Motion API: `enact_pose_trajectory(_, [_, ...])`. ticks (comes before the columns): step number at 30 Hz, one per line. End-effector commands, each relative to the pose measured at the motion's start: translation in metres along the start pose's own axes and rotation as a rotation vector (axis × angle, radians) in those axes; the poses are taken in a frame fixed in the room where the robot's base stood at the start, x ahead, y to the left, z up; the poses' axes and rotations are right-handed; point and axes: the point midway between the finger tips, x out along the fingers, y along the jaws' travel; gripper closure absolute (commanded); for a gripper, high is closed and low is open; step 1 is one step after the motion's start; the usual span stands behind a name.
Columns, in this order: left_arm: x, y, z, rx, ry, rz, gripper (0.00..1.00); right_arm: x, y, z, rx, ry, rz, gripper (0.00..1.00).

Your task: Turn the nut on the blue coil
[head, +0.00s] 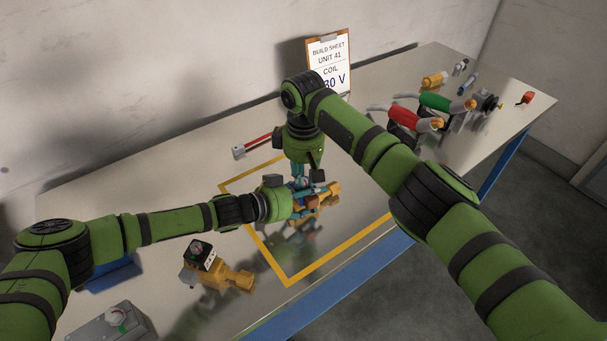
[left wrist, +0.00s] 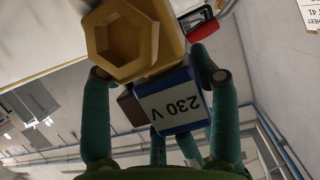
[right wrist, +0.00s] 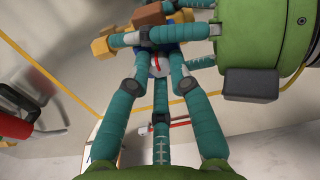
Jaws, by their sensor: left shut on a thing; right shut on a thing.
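A brass valve (left wrist: 165,25) carries a blue coil (left wrist: 180,118) with a "230 V" label. In the head view the valve (head: 334,188) is largely hidden by my grippers, inside the yellow outline. My left gripper (head: 297,203) is shut on the valve from the left, its teal fingers either side of it. I cannot tell exactly where the pads press. My right gripper (head: 303,176) points down from above. In the right wrist view its fingers close on a small pale nut (right wrist: 157,66) with a red mark, at the coil. The blue coil is partly hidden there (right wrist: 186,33).
A second brass valve (head: 236,278) with a dark coil lies front left, near a grey box with a dial (head: 113,322). A red-handled tool (head: 259,141) lies behind the grippers. The build sheet (head: 330,60) stands at the back. Red (head: 405,117) and green tools stand right.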

Motion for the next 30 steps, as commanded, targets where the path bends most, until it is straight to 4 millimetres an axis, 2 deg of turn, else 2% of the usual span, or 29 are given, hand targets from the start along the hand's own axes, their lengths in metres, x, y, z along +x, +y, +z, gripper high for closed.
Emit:
enact_pose_trajectory(7, [-0.001,-0.003,0.003,-0.003,-0.007,-0.007,0.98,0.0,-0.002,0.0,0.001,-0.003,-0.005,1.0])
enact_pose_trajectory(8, [-0.001,-0.003,0.003,-0.003,-0.007,-0.007,0.98,0.0,-0.002,0.0,0.0,-0.003,-0.005,0.71])
enact_pose_trajectory(9, [-0.001,-0.003,0.003,-0.003,-0.007,-0.007,0.98,0.0,-0.002,0.0,0.0,-0.004,-0.005,0.68])
enact_pose_trajectory(20, [-0.001,-0.002,0.003,-0.001,-0.006,-0.006,0.98,-0.005,-0.001,0.0,0.0,-0.001,-0.002,0.68])
enact_pose_trajectory(23, [-0.001,-0.002,0.003,0.0,-0.006,-0.005,0.98,-0.018,-0.001,-0.001,-0.001,0.001,-0.001,0.68])
enact_pose_trajectory(30, [-0.001,-0.002,0.003,0.0,-0.006,-0.005,0.98,-0.07,-0.001,-0.001,-0.001,0.003,-0.001,0.68])
